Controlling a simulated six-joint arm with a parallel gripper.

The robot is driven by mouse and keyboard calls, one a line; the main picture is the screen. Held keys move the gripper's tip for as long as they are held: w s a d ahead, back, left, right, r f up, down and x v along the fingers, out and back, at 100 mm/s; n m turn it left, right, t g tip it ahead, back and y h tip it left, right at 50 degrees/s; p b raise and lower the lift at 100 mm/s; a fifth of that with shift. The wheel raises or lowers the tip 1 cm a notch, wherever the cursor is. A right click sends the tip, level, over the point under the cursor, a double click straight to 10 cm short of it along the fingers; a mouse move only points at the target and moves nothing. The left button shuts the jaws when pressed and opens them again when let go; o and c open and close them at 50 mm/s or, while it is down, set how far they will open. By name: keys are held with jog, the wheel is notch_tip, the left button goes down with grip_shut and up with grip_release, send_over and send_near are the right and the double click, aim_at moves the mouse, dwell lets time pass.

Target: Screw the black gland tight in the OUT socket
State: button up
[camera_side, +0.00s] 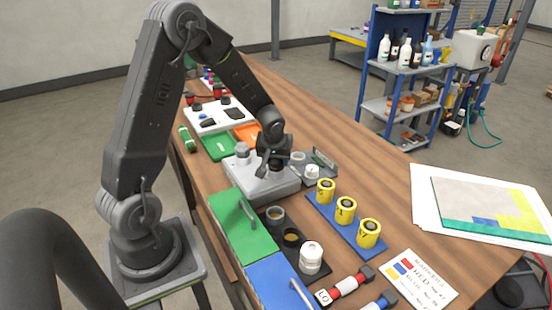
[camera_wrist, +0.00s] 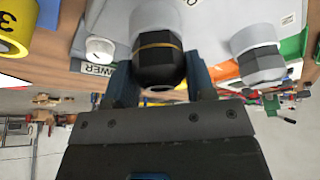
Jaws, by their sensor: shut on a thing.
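The pump skid is a light grey box (camera_side: 262,186) on the wooden bench. My gripper (camera_side: 272,162) points down over the middle of the box. In the wrist view, my gripper (camera_wrist: 160,73) has its two blue-grey fingers on either side of the black gland (camera_wrist: 158,58), shut on it. The gland is faceted with a thin brass-coloured ring. Its far end meets a pale round collar (camera_wrist: 158,14) in line with it; I cannot tell how deep it sits. No OUT label is readable. Another pale fitting (camera_wrist: 258,58) stands to the right, apart from the fingers.
A white knob (camera_wrist: 100,49) sits by a partly readable POWER label. Yellow cylinders (camera_side: 346,210) stand on a blue strip to the right of the box. A green lidded box (camera_side: 238,228) and a dark tray with a white cap (camera_side: 311,256) are in front.

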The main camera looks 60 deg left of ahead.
jog(key=shift+m+t+h, duration=0.4)
jog(key=shift+m+h, duration=0.1)
jog(key=shift+m, duration=1.3)
jog(key=o, duration=1)
jog(key=n+y, duration=0.1)
jog(key=n, duration=0.2)
jog(key=shift+n+g, duration=0.4)
jog(key=n+g, duration=0.1)
jog(key=n, duration=0.1)
jog(key=n+g+y, duration=0.1)
jog(key=n, duration=0.2)
